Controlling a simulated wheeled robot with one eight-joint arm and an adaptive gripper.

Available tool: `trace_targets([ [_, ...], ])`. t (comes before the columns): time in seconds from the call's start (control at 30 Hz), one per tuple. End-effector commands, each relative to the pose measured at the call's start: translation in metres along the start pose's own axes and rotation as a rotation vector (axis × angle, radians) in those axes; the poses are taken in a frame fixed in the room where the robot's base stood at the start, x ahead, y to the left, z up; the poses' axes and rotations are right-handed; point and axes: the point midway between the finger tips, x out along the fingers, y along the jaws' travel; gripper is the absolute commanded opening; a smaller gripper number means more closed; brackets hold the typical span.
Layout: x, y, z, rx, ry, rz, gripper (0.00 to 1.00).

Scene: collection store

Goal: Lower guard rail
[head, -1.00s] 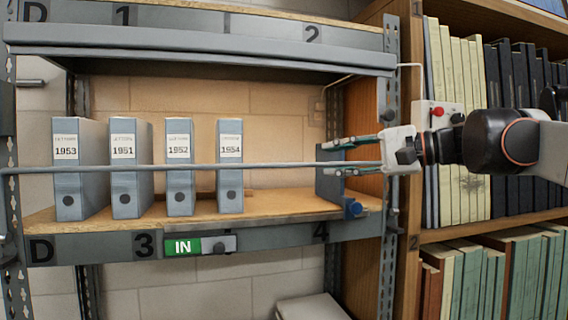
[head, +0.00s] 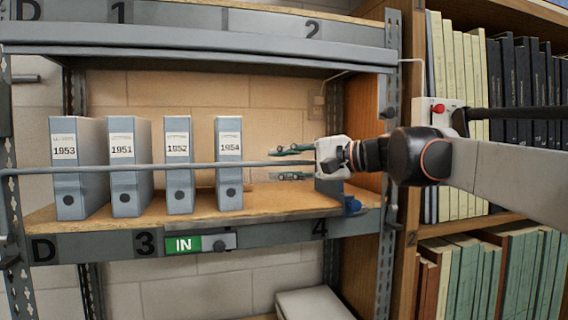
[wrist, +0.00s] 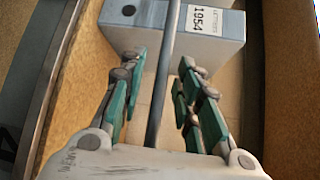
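The guard rail (head: 140,168) is a thin grey bar running level across the front of the shelf bay, in front of the binders' lower halves. Its left end meets the left post; its right part is hidden by my gripper (head: 279,164). My gripper points left along the bay and is open. In the wrist view, the rail (wrist: 160,85) runs lengthwise between the parted green fingers of my gripper (wrist: 162,62), with space on both sides. The fingertips are just short of the 1954 binder (head: 230,190), whose lower face shows in the wrist view (wrist: 212,45).
Binders 1953 (head: 78,190), 1951 (head: 124,185) and 1952 (head: 179,185) stand left on the wooden shelf (head: 275,203). A dark bookend with blue knob (head: 352,205) is at right. A bookcase (head: 412,120) stands at right.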

Motion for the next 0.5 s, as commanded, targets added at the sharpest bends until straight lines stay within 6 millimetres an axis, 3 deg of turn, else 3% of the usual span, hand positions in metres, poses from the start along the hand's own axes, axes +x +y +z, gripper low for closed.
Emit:
trace_targets([
  [0.1,-0.0001,0.0001,0.0000,0.000,0.000,0.000,0.31],
  [0.27,-0.0002,0.0000,0.0001,0.000,0.000,0.000,0.00],
  [0.5,-0.0006,0.0004,0.0004,-0.002,0.000,-0.002,0.00],
])
